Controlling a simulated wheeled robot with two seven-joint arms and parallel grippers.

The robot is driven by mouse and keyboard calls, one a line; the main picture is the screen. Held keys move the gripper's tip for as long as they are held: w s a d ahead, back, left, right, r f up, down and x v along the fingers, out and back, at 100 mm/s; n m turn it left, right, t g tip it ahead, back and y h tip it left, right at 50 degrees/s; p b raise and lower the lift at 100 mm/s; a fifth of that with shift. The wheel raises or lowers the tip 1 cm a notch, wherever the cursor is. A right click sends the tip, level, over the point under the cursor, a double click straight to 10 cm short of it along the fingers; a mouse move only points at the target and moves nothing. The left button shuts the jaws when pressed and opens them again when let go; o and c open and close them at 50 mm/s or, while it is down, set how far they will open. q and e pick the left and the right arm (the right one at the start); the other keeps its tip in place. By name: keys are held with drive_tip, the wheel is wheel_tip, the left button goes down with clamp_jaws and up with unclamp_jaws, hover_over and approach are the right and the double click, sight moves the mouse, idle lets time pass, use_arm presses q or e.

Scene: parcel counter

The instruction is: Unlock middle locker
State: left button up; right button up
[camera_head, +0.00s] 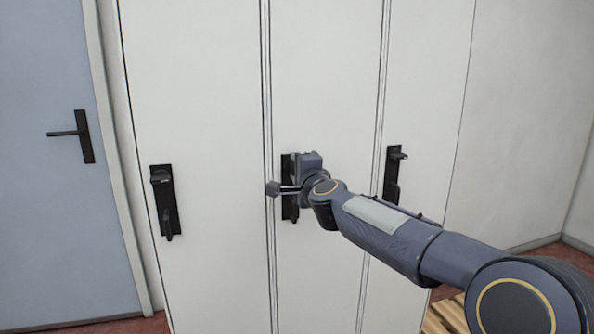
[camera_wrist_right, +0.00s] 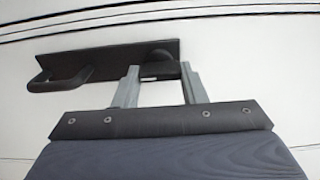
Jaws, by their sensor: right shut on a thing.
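The middle locker (camera_head: 322,80) is a tall white door, closed, with a black lock plate (camera_head: 287,208) partly hidden behind my right gripper (camera_head: 302,166). In the right wrist view the lock plate (camera_wrist_right: 105,64) lies sideways, with a loop handle (camera_wrist_right: 60,80) at its left end and a dark rounded lock knob (camera_wrist_right: 155,58) near its right end. My right gripper's two grey fingers (camera_wrist_right: 158,80) are on either side of the knob, shut on it. Its exact turn angle is hard to tell. My left gripper is in neither view.
Closed white lockers stand left and right, each with a black lock plate, left (camera_head: 165,200) and right (camera_head: 391,178). A blue-grey door (camera_head: 45,200) with a lever handle is at far left. A wooden slatted thing (camera_head: 445,315) lies low beneath my right arm.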

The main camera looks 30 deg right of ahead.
idle(0.4)
drive_tip(key=o, duration=1)
drive_tip(key=v, duration=0.8)
